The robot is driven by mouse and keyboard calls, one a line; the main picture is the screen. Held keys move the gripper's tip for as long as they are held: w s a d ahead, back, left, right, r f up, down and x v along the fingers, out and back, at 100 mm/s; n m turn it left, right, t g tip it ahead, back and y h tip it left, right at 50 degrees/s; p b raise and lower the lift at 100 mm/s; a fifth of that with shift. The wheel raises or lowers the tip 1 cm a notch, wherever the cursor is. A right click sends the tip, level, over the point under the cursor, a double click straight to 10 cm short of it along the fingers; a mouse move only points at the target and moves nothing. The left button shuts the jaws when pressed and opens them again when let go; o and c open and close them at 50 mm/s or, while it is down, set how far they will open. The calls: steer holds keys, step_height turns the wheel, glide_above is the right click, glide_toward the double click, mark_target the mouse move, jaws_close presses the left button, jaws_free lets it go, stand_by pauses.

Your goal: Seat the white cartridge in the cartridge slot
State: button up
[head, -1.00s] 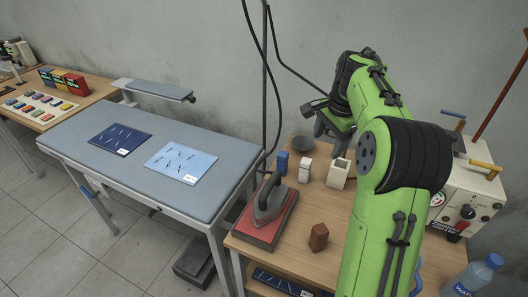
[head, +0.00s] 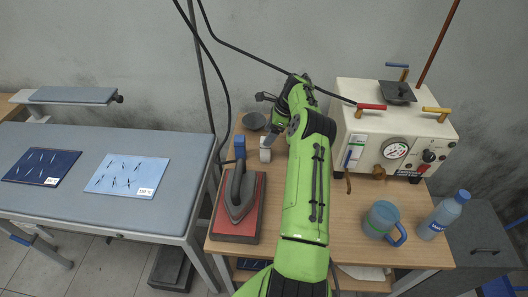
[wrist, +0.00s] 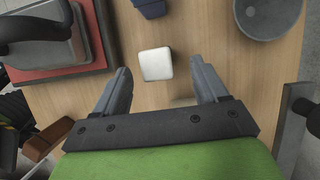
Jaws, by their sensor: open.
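The white cartridge (head: 265,150) stands upright on the wooden table, right of a blue cartridge-like block (head: 240,147). In the wrist view the white cartridge (wrist: 156,64) shows its pale top between the lines of my two fingers, slightly left of centre. My gripper (wrist: 163,78) is open and empty, with its fingers apart on either side of the cartridge in the picture. I see no contact, and the height gap is hard to judge. I cannot make out the cartridge slot now; my arm covers part of the table in the head view.
An iron (head: 238,195) on a red pad (head: 237,231) stands left of my arm. A grey bowl (head: 254,121) is behind the cartridges. A brown block (wrist: 42,142) lies at the wrist view's left. A steam unit (head: 370,150), mug (head: 382,219) and bottle (head: 445,215) stand right.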

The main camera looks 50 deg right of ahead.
steer(key=x, duration=0.5)
steer(key=shift+a+f, duration=0.25)
steer(key=shift+f, duration=0.1)
steer(key=shift+r, duration=0.1)
steer(key=c, duration=1.1)
step_height(320, 180, up, 10)
steer(key=shift+f+p, duration=0.25)
steer(key=shift+p, duration=0.15)
steer(key=shift+c, duration=0.2)
steer(key=s+d+r+m+h+p, duration=0.2)
steer(key=s+d+r+m+h, duration=0.15)
steer(key=d+m, duration=0.4)
steer(key=s+d+r+m+h+p, duration=0.2)
steer(key=s+d+m+h, duration=0.15)
steer(key=m, duration=0.65)
steer(key=shift+m+g+y, duration=0.3)
steer(key=shift+m, duration=0.05)
steer(key=f, duration=0.6)
steer(key=d+f+b, duration=0.1)
steer(key=f, duration=0.2)
steer(key=shift+s+d+f, duration=0.1)
steer(key=shift+s+f, duration=0.05)
steer(key=shift+f, duration=0.3)
